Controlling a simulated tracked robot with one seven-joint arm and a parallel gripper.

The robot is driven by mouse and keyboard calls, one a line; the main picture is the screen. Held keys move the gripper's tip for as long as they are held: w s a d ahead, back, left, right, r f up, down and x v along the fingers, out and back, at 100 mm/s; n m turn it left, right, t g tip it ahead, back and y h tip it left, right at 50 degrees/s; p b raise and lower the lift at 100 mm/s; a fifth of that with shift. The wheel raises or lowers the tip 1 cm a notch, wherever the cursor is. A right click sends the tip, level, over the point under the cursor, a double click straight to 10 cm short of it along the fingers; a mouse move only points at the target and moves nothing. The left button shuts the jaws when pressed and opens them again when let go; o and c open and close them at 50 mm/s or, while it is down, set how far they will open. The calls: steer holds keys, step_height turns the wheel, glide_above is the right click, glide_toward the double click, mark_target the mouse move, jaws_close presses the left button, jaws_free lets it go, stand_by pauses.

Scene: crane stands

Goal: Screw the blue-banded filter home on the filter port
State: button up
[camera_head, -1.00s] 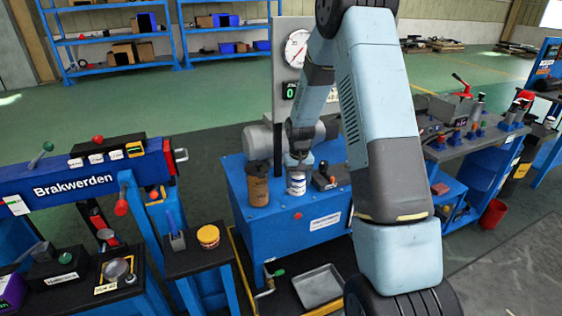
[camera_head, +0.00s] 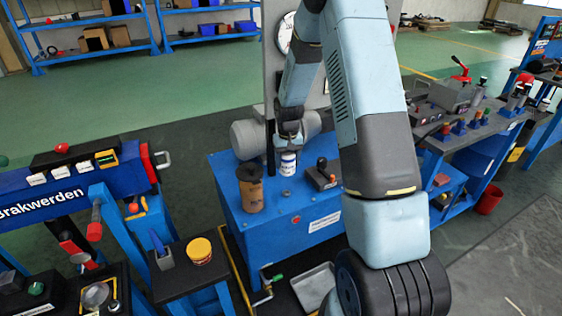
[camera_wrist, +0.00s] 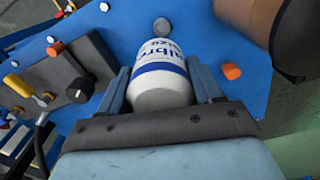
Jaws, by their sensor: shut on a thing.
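The white filter (camera_head: 288,164) with a blue band is held in my gripper (camera_head: 289,143), over the blue cabinet. In the wrist view the filter (camera_wrist: 160,78) sits between my two fingers (camera_wrist: 162,90), which are shut on its sides. A small round grey stub (camera_head: 286,195), apparently the filter port, stands on the cabinet top. The stub also shows in the wrist view (camera_wrist: 162,27), just past the filter's far end. Filter and stub look apart. The height of the gap between them is hard to judge.
A brown canister (camera_head: 251,189) stands close left of the filter on the blue cabinet (camera_head: 262,229). A dark box with a lever (camera_head: 321,176) is to the right, and a red button (camera_head: 296,219) is on the cabinet's front. A yellow tub (camera_head: 199,250) stands on a side stand.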

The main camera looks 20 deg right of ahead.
mark_target(287, 175)
steer(key=shift+w, duration=0.2)
steer(key=shift+a, duration=0.2)
steer(key=shift+s+a+f+n, duration=0.1)
steer(key=shift+s+f+n, duration=0.65)
steer(key=shift+n, duration=0.35)
steer(key=shift+s+r, duration=0.1)
steer(key=shift+s, duration=0.1)
steer(key=shift+f, duration=2.85)
steer(key=shift+m, duration=0.3)
